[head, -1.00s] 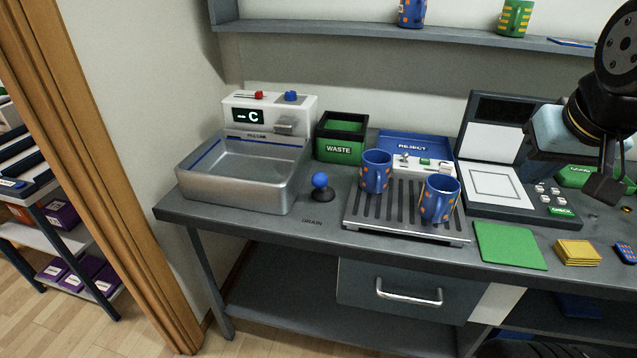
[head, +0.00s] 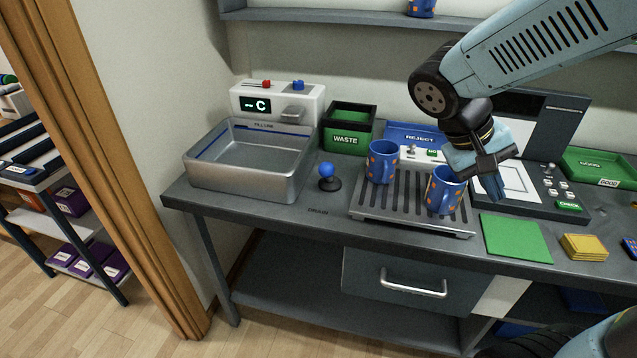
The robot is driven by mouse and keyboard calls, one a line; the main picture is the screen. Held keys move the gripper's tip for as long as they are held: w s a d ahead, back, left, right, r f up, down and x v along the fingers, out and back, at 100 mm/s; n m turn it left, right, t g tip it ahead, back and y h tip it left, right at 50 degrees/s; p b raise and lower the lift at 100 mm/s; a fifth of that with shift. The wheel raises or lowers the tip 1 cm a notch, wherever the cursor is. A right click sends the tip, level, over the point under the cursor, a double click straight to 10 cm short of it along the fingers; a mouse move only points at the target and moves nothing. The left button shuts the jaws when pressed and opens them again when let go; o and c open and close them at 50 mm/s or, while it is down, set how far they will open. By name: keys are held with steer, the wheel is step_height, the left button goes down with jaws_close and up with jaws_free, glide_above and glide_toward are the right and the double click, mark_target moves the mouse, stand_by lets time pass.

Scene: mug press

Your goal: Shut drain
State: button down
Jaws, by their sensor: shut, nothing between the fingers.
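The drain control is a blue ball-topped lever (head: 326,171) on a dark round base. It stands on the counter just right of the metal basin (head: 245,183), with the label DRAIN (head: 317,211) on the counter in front of it. The lever looks about upright. My gripper (head: 497,192) is shut and empty. It hangs above the right side of the counter, in front of the press and right of the blue mugs, well to the right of the lever.
Two blue mugs with orange spots, a left one (head: 382,160) and a right one (head: 444,190), stand on the slatted rack (head: 410,224). A green WASTE bin (head: 347,140) stands behind the lever. A green mat (head: 515,239) lies at the front. Counter space before the lever is clear.

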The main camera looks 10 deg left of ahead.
steer(key=w+a+f+n+t+h, duration=0.2)
steer(key=w+a+f+t+h, duration=0.1)
steer(key=w+a+h, duration=0.25)
steer(key=n+t+y, duration=0.8)
steer(key=n+t, duration=0.3)
steer(key=t, duration=0.6)
glide_toward(323, 173)
steer(key=v, duration=0.7)
steer(key=shift+s+f, duration=0.1)
steer(key=x, duration=1.4)
